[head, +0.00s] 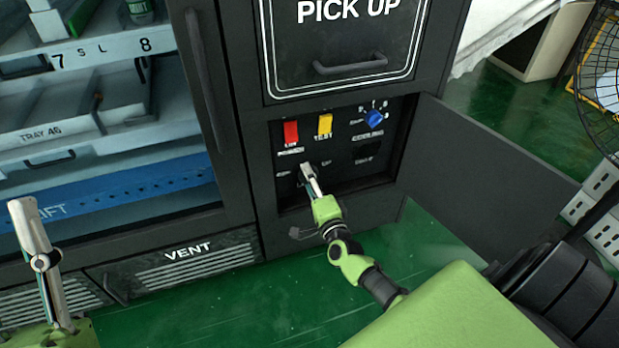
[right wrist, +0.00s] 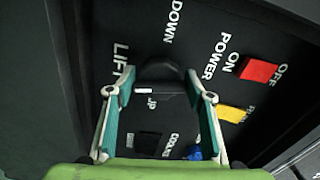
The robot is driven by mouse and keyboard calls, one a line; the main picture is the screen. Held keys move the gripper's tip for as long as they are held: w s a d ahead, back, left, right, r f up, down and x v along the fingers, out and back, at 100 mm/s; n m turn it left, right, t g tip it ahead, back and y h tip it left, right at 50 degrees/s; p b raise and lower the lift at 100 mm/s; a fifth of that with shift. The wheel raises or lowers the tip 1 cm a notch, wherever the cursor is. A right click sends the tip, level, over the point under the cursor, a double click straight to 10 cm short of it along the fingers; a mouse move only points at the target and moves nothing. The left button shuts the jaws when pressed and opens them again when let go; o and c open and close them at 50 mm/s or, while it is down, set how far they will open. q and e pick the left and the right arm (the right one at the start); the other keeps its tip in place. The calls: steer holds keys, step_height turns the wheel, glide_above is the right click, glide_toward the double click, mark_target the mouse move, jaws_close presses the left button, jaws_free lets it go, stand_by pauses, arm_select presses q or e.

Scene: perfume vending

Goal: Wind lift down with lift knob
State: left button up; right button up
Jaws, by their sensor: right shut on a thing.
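The lift knob (right wrist: 160,72) is a dark round knob between the LIFT, UP and DOWN labels in the right wrist view. My right gripper (right wrist: 160,84) is shut on it, one finger at each side. In the head view my right gripper (head: 309,175) reaches into the control recess and hides most of the knob. The lift (head: 130,194) is a blue bar marked LIFT behind the glass, low in the cabinet, below the tray shelf. My left gripper (head: 38,240) stands upright at the left, seen edge-on, away from the machine; its opening cannot be made out.
A red power switch (head: 291,133), a yellow switch (head: 324,125) and a blue knob (head: 375,119) sit above the lift knob. The recess's open door (head: 480,175) stands to the right. The pick-up hatch (head: 345,45) is above. Green floor is clear below.

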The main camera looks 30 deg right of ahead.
steer(key=shift+a+f+n, duration=0.1)
steer(key=shift+n, duration=0.3)
steer(key=o, duration=1.1)
steer(key=v, duration=1.2)
